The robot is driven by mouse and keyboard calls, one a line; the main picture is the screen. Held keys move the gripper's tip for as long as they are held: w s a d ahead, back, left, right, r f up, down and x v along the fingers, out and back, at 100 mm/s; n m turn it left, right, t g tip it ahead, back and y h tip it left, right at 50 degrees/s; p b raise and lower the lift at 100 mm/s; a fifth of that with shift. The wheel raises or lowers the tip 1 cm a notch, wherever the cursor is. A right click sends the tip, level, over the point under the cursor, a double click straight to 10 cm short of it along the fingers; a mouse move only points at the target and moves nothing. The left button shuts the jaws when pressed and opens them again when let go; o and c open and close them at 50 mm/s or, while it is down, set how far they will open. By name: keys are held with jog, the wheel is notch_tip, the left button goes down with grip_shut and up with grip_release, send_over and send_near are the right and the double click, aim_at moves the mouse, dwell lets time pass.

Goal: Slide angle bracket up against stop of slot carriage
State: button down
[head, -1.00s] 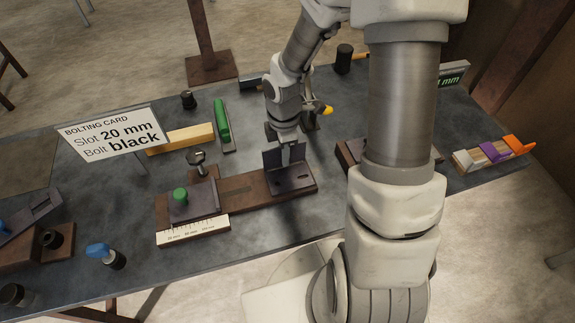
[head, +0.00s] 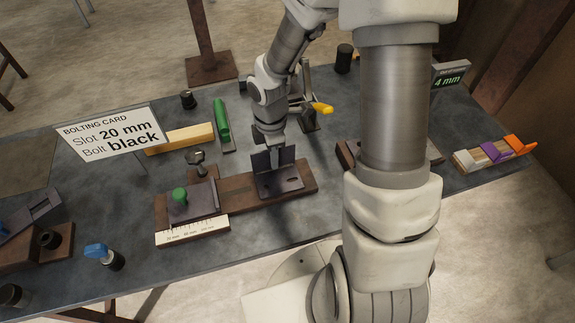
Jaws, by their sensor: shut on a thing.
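The dark steel angle bracket (head: 281,184) stands on the right part of the brown slot carriage base (head: 237,189), its upright plate at the back and its slotted foot flat. My gripper (head: 273,154) is shut on the upright plate, though the plate hides part of the fingers. The carriage's dark block with a green knob (head: 180,195) sits at the left end of the base. A bare stretch of base with a slot lies between this block and the bracket. I cannot tell which face is the stop.
A white millimetre scale (head: 192,231) runs along the base's front left. A bolting card (head: 110,134) reads slot 20 mm, bolt black. A green-handled tool (head: 222,122) and a yellow bar (head: 180,138) lie behind. A display (head: 449,79) reads 4 mm.

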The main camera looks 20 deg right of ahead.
aim_at(262, 171)
jog(key=shift+a, duration=0.2)
jog(key=shift+a+b, duration=0.3)
jog(key=shift+a, duration=1.05)
jog(key=shift+a, duration=0.1)
jog(key=shift+a, duration=1.4)
jog(key=shift+a, duration=0.15)
jog(key=shift+a+b, duration=0.55)
jog(key=shift+a, duration=0.8)
jog(key=shift+a, duration=0.25)
